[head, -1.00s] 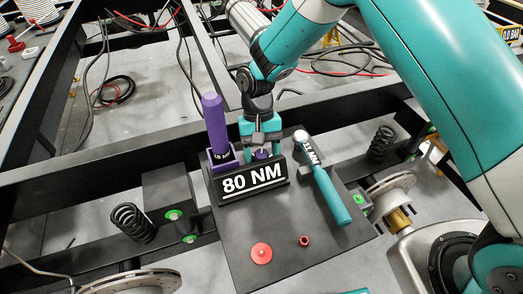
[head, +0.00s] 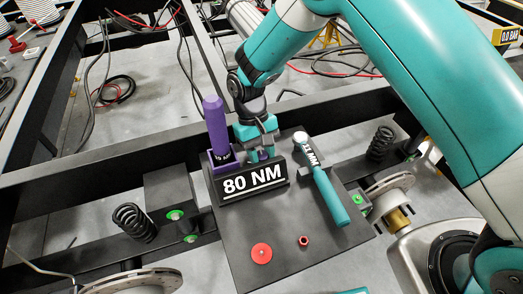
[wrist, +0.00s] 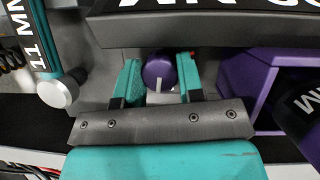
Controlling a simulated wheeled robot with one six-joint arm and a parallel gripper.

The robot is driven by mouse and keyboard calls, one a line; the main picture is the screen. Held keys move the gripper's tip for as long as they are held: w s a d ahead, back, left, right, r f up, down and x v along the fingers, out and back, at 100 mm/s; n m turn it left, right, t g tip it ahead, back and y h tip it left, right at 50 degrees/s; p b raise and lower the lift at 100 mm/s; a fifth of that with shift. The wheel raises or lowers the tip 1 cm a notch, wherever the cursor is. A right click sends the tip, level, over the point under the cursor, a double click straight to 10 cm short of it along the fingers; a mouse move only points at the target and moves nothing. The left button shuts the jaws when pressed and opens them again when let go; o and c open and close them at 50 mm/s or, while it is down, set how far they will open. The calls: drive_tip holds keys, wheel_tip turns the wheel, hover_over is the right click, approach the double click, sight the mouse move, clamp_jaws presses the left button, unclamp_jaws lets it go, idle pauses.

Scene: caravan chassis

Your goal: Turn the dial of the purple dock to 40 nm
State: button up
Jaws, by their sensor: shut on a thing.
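The purple dock (head: 222,166) stands at the back left of the dark plate, holding an upright purple-handled tool (head: 216,124). Its sign (head: 253,181) reads 80 NM. The purple dial (wrist: 158,66) is behind the sign and has a white mark on its near side in the wrist view. My gripper (wrist: 160,80) has its two teal fingers on either side of the dial, shut on it. In the head view, my gripper (head: 260,152) reaches down behind the sign, which partly hides the dial.
A teal-handled wrench (head: 330,191) marked 11 MM lies just right of the sign. A red disc (head: 261,253) and a small red nut (head: 303,241) lie on the front of the plate (head: 240,226). A black frame beam (head: 100,163) runs behind.

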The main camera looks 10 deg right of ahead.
drive_tip(key=shift+r+n+t+h, duration=0.1)
drive_tip(key=shift+n+t+h, duration=0.2)
drive_tip(key=shift+n, duration=0.7)
drive_tip(key=o, duration=0.9)
drive_tip(key=v, duration=1.7)
drive_tip(key=shift+w+a+r, duration=0.1)
drive_tip(key=shift+w+a, duration=0.05)
